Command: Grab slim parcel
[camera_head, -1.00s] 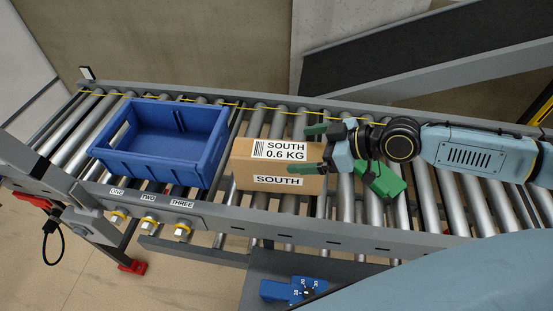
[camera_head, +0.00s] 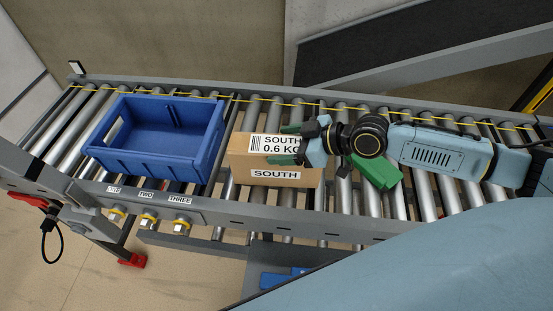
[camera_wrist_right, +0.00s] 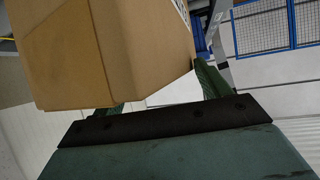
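The cardboard parcel (camera_head: 240,163), labelled SOUTH and 0.6 KG, lies on the rollers in the head view, right of the blue tote. My right gripper (camera_head: 287,143) reaches over its right part, with one green finger along the far edge and one along the near edge. The fingers stand apart, and firm contact cannot be seen. In the right wrist view the parcel (camera_wrist_right: 110,50) fills the upper left, between the fingers; one finger (camera_wrist_right: 208,80) shows at its right side and the other is mostly hidden behind it. My left gripper is not in view.
An empty blue tote (camera_head: 150,167) stands on the roller conveyor (camera_head: 225,198) left of the parcel. A green object (camera_head: 376,172) lies under my right arm. A control panel with ONE, TWO, THREE labels (camera_head: 148,205) is on the near rail. A dark belt (camera_head: 400,45) runs behind.

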